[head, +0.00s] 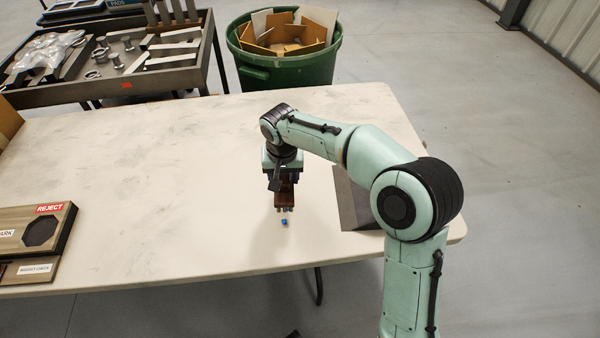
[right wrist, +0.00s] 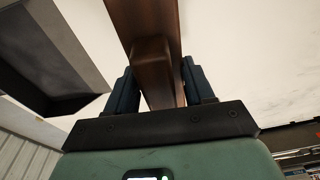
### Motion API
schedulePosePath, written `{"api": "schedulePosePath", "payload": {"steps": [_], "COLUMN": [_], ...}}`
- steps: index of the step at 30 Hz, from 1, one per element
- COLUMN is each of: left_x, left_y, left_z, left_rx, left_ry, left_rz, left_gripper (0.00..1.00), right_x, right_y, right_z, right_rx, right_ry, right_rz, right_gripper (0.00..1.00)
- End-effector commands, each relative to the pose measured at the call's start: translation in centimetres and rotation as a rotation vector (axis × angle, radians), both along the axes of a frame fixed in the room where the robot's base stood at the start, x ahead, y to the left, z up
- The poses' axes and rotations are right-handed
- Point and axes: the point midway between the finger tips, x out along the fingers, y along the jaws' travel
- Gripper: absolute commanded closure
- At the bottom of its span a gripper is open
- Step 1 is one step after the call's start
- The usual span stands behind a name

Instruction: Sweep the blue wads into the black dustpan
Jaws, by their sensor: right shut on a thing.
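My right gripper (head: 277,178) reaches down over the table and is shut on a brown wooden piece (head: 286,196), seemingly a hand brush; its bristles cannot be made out. In the right wrist view the wooden piece (right wrist: 155,70) stands between the two dark fingers of the gripper (right wrist: 160,88). A small blue wad (head: 284,222) lies on the table just in front of the wooden piece. Small blue bits also show at its lower end. The dark dustpan (head: 352,205) lies to the right, partly behind my arm; it also shows in the right wrist view (right wrist: 50,45). My left gripper is out of view.
The pale table (head: 150,170) is mostly clear. A wooden block with a REJECT label (head: 40,225) sits at its left front. Beyond the table stand a green bin (head: 290,72) with cardboard and a grey cart (head: 150,82) of metal parts.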

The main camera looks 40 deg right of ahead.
Motion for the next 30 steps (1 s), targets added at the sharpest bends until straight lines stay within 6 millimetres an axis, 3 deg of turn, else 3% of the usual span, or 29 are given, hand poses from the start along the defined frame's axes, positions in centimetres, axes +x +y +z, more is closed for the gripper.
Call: {"api": "schedulePosePath", "payload": {"steps": [11,21,30], "left_x": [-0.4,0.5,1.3], "left_y": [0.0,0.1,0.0], "left_z": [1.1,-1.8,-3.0], "left_rx": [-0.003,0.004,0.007], "left_ry": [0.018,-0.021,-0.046], "left_rz": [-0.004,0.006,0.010], "left_gripper": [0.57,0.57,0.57], "right_x": [3.3,3.2,3.3], "right_y": [4.4,4.3,4.3], "right_z": [0.1,-5.1,-7.5], "right_rx": [0.000,-0.001,-0.001], "right_ry": [0.000,0.002,0.001], "right_rz": [0.004,0.000,0.000], "right_gripper": [0.72,0.72,0.72]}}
